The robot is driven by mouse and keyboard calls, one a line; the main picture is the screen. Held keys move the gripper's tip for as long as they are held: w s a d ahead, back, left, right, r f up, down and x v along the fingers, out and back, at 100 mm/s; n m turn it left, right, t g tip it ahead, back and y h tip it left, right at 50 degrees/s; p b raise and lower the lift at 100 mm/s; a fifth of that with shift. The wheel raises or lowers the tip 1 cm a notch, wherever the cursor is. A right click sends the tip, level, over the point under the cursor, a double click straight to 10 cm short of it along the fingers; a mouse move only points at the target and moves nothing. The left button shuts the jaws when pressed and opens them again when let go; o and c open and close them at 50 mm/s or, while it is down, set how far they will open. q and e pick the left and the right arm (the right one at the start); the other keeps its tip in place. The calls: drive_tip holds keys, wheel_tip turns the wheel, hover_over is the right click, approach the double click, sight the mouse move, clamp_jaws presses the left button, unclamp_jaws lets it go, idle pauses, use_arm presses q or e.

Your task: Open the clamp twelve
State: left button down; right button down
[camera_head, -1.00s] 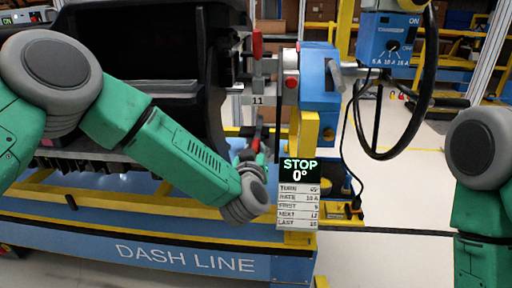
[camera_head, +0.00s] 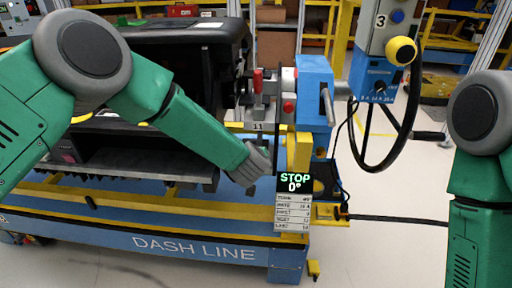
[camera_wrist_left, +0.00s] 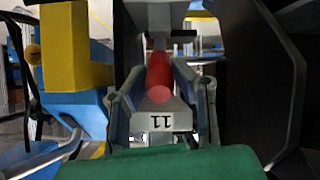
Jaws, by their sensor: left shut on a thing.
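The clamp plate marked 11 (camera_head: 258,127) sits beside the blue and yellow post, with an upright red handle (camera_head: 258,80) above it. In the left wrist view the 11 plate (camera_wrist_left: 160,121) appears upside down. A red handle (camera_wrist_left: 158,72) lies between the fingers of my left gripper (camera_wrist_left: 160,85), which is shut on it. That handle appears to be below the 11 plate; its clamp has no readable number. My right gripper is out of view.
A blue box (camera_head: 315,90) with a lever tops the yellow post. A black steering wheel (camera_head: 370,130) stands to the right. The black dashboard (camera_head: 160,45) fills the left. Open floor lies at lower right.

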use_arm(q)
drive_tip(key=shift+w+a+r+p, duration=0.1)
drive_tip(key=shift+w+r+p, duration=0.25)
drive_tip(key=shift+r+p, duration=0.2)
drive_tip(key=c, duration=1.3)
unclamp_jaws()
drive_tip(key=shift+f, duration=0.1)
drive_tip(key=shift+c, duration=0.2)
drive_tip(key=shift+w+f, duration=0.1)
drive_tip(key=shift+f, duration=0.1)
drive_tip(key=v, duration=1.2)
drive_tip(key=shift+d, duration=0.2)
drive_tip(key=shift+w+r, duration=0.15)
